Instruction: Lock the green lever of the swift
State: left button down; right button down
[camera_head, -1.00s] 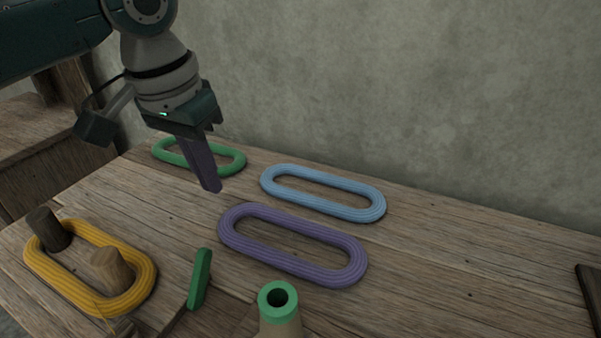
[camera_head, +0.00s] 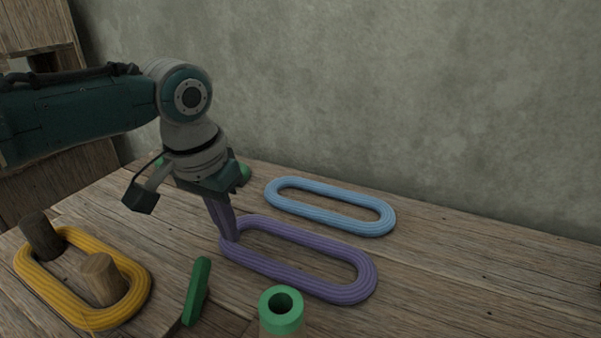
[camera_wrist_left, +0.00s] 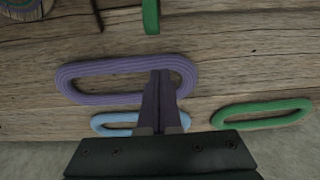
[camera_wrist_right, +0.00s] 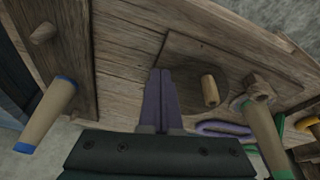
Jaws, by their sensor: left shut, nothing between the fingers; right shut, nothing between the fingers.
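The green lever (camera_head: 197,291) stands upright at the near edge of the table, right of the yellow skein, in the head view. It also shows at the top of the left wrist view (camera_wrist_left: 151,16). The swift's two wooden pegs (camera_head: 102,279) stand inside the yellow skein (camera_head: 83,318). My left gripper (camera_head: 231,240) is shut and empty, pointing down at the left end of the purple skein (camera_head: 325,293), behind the lever and apart from it. My right gripper (camera_wrist_right: 164,72) is outside the head view. In its wrist view it is shut and empty, in front of a wooden panel.
A blue skein (camera_head: 335,224) lies behind the purple one. A green skein (camera_head: 244,174) is mostly hidden behind my left gripper. A green-topped cone (camera_head: 281,315) stands at the near edge. The table's right side is clear.

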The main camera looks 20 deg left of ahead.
aim_at(196, 291)
pick_arm(q)
jog(key=shift+s+a+p, duration=0.1)
jog(key=shift+s+p, duration=0.8)
jog(key=shift+s, duration=1.1)
